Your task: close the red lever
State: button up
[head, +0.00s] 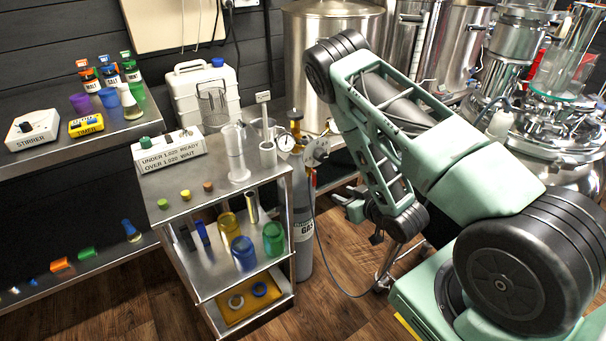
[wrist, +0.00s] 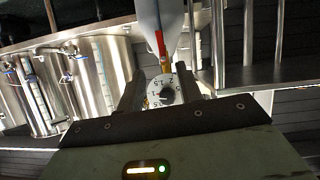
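In the wrist view the red lever (wrist: 160,42) is a narrow red bar beside a brass fitting on the narrowing end of a pale grey cylinder (wrist: 148,12). A round white dial (wrist: 157,88) with numbers and a dark centre sits beside the fitting. My gripper (wrist: 163,93) is open, its two dark fingers on either side of the dial in that picture. No contact is visible, and depth is hard to tell. In the head view the grey gas cylinder (head: 302,230) stands on the floor with a gauge (head: 286,142) on top.
A metal cart (head: 175,207) with glassware and bottles stands close left of the cylinder. Steel kettles (head: 330,60) stand behind it, and a shiny vessel (head: 555,135) is at the right. A sagging hose (head: 322,262) hangs near the cylinder.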

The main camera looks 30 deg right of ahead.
aim_at(315, 181)
jog(key=x, duration=1.7)
jog(key=shift+w+r, duration=0.1)
jog(key=shift+w, duration=0.05)
grip_shut()
